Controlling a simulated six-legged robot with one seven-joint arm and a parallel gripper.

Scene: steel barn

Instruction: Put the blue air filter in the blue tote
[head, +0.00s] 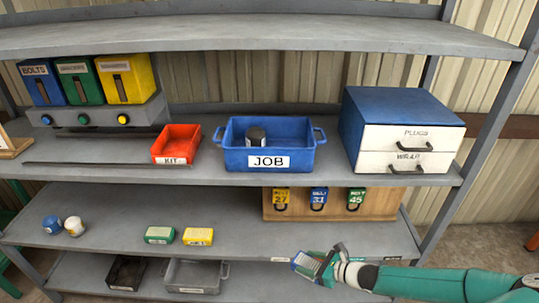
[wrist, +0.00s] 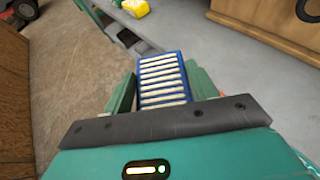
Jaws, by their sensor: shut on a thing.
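The blue air filter (wrist: 162,78) has a blue frame and pale pleats. In the wrist view it sits between the two green fingers of my gripper (wrist: 160,92), which is shut on it. In the head view the filter (head: 309,263) shows at the end of my gripper (head: 325,264), in front of the lower shelves at the bottom right. The blue tote (head: 270,133), labelled JOB, stands on the middle shelf, above and to the left of my gripper.
A red KIT bin (head: 176,144) stands left of the tote, and a blue-topped drawer cabinet (head: 405,130) stands right. The top shelf (head: 260,35) overhangs them. Green and yellow boxes (head: 198,236) lie on the lower shelf. A wooden key board (head: 335,204) hangs below the tote.

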